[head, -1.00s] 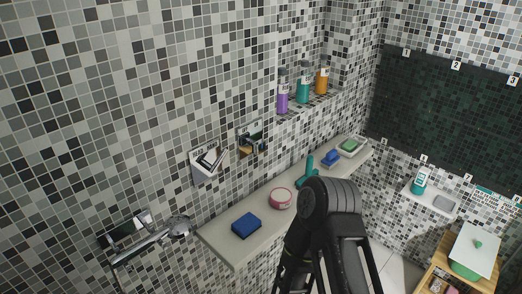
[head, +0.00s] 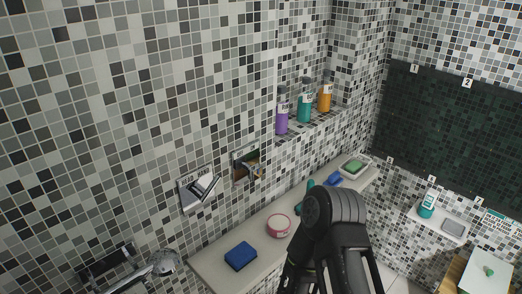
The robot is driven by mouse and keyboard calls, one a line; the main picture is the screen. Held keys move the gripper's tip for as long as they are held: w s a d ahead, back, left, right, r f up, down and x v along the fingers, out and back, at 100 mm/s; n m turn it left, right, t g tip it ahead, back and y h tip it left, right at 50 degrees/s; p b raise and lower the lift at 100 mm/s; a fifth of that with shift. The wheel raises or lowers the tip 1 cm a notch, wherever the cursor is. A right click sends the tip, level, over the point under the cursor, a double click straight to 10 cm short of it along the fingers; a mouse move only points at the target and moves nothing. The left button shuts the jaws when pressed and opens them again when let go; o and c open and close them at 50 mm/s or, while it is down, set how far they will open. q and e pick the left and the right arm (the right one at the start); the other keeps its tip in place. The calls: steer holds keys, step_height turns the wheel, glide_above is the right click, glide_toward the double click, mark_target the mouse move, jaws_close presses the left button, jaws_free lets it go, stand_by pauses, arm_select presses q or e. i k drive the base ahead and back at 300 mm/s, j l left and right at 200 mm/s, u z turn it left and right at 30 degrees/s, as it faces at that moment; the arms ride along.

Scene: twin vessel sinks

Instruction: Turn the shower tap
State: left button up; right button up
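One of my black arms rises from the bottom centre, showing a rounded joint, apart from the plate in the picture. Neither gripper's fingers show.
A ledge (head: 215,271) below the plate bears a blue sponge (head: 241,256), a red-and-white round tin (head: 279,225) and a soap dish at its far end. A higher shelf holds purple (head: 282,117), teal (head: 304,104) and orange (head: 325,96) bottles. My arm hides part of the ledge.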

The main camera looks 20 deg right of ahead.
mark_target(254, 171)
steer(key=i+l, duration=0.1)
steer(key=l, duration=0.45)
steer(key=i+l, duration=0.1)
steer(key=l, duration=0.5)
steer(key=i+l, duration=0.1)
steer(key=l, duration=0.45)
steer(key=i+l, duration=0.15)
steer(key=l, duration=0.45)
steer(key=k+l, duration=0.15)
steer(key=l, duration=0.25)
steer(key=k+l, duration=0.15)
steer(key=l, duration=0.25)
steer(key=k+l, duration=0.1)
steer(key=l, duration=0.25)
steer(key=k+l, duration=0.15)
steer(key=l, duration=0.25)
steer(key=k+l+u, duration=0.1)
steer(key=l, duration=0.3)
